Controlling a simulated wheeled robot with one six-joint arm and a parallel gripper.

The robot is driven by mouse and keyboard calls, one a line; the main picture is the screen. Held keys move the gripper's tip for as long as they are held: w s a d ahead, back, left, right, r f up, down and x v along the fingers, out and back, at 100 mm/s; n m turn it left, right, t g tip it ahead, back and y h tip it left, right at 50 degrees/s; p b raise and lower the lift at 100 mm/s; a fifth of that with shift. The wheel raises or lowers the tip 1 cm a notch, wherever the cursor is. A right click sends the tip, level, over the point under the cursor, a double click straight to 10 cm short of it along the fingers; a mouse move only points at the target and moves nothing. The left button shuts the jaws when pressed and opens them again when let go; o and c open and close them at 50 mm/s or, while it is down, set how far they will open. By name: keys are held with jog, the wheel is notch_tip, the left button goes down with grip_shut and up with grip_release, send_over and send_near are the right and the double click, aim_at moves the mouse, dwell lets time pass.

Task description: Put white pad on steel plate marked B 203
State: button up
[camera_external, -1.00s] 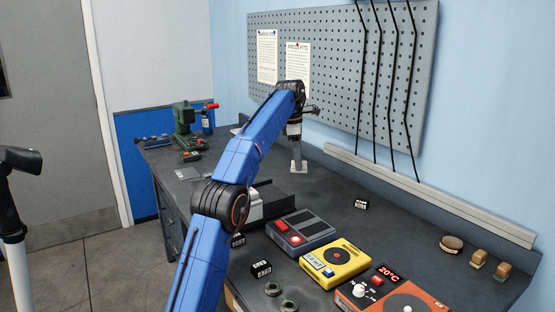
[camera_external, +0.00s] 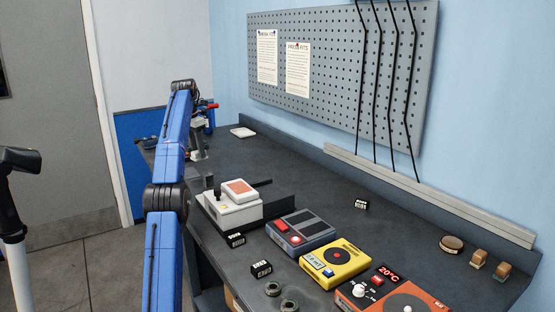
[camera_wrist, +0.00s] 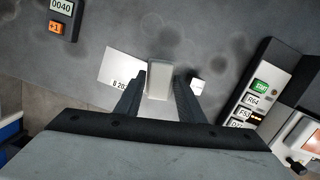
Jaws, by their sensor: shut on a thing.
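My gripper (camera_wrist: 160,86) is shut on a pale, whitish block, the white pad (camera_wrist: 160,80), which stands out between the fingertips. The steel plate (camera_wrist: 118,66) lies on the bench just left of the pad in the wrist view.
A white-and-grey device with a START button (camera_wrist: 262,86) is at right in the wrist view. A counter reading 0040 (camera_wrist: 61,8) is at upper left. A small white block (camera_wrist: 197,86) sits right of the pad.

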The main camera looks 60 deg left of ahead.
jog(key=s+a+n, duration=0.2)
jog(key=s+a, duration=0.2)
jog(key=s, duration=0.3)
jog(key=shift+a+f, duration=0.2)
jog(key=shift+f, duration=3.95)
jog(key=shift+f, duration=0.15)
jog(key=o, duration=1)
jog(key=shift+o, duration=0.2)
notch_tip(320, 180, up, 8)
jog(key=shift+s+d+f, duration=0.15)
jog(key=shift+s+d, duration=0.05)
jog(key=shift+s, duration=0.25)
